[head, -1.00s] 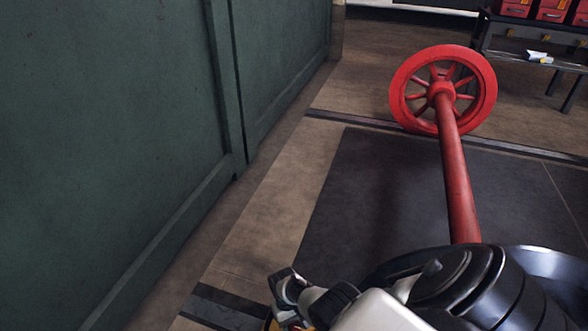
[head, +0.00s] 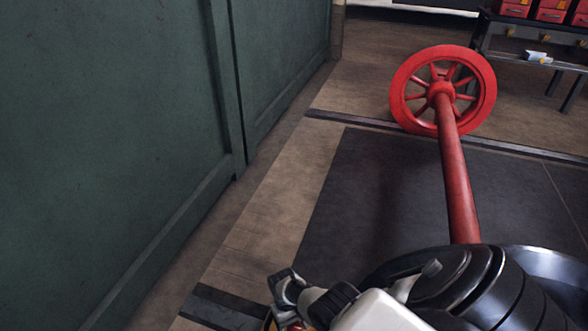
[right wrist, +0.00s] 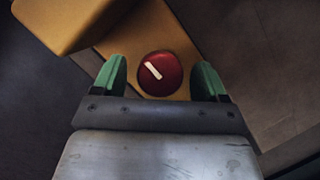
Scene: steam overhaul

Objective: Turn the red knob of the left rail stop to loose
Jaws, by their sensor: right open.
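The red knob (right wrist: 160,74), round with a white pointer bar slanting to the upper left, sits on the yellow rail stop (right wrist: 176,25) in the right wrist view. My right gripper (right wrist: 160,66) is open, one green finger on each side of the knob with a gap to it. Whether the fingers reach down around it I cannot tell. My left gripper is out of view.
A green wall (head: 110,130) runs along the left. A dark rail (head: 225,309) crosses the floor. A shelf (head: 530,55) with red boxes is back right.

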